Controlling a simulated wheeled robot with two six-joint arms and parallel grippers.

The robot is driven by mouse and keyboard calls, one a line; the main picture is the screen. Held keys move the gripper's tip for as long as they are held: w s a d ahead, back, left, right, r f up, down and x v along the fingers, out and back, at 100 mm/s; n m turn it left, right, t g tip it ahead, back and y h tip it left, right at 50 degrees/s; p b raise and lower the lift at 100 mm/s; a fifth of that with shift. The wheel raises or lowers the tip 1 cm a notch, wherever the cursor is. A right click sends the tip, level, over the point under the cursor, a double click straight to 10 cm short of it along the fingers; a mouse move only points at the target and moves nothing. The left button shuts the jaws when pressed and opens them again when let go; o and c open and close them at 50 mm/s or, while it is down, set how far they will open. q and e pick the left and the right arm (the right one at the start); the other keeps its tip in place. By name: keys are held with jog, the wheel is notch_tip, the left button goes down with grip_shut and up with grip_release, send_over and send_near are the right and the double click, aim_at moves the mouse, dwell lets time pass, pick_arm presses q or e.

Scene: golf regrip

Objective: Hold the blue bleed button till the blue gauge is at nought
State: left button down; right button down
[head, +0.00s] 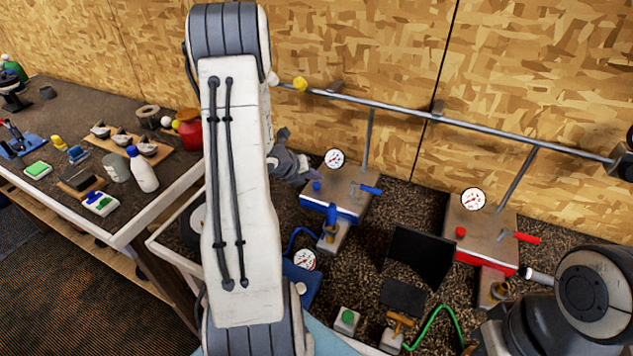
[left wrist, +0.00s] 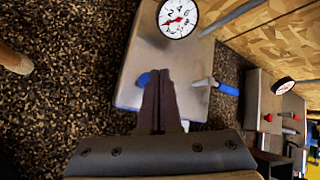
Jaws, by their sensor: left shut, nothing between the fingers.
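The blue station (head: 345,207) has a grey-brown top, a blue bleed button (head: 317,186), a blue lever (head: 371,189) and a round white blue-station gauge (head: 334,158). In the left wrist view this gauge (left wrist: 178,18) has a red needle, its reading too small to tell. My left gripper (head: 304,172) is shut and empty beside the station's left edge. In the left wrist view its fingertips (left wrist: 160,74) overlap the blue button (left wrist: 144,79), hiding part of it; I cannot tell whether they touch. The blue lever (left wrist: 228,89) lies to the right. My right gripper is not visible.
A red station (head: 488,225) with its own gauge (head: 473,199), red button and red lever (head: 526,238) stands to the right. A metal rail (head: 440,118) runs behind both. A cluttered workbench (head: 75,115) is at left. My left arm hides part of the middle.

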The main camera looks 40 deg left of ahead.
aim_at(314, 187)
pick_arm(q)
notch_tip(314, 187, up, 5)
jog(key=p, duration=0.4)
dwell(0.3)
dwell(0.4)
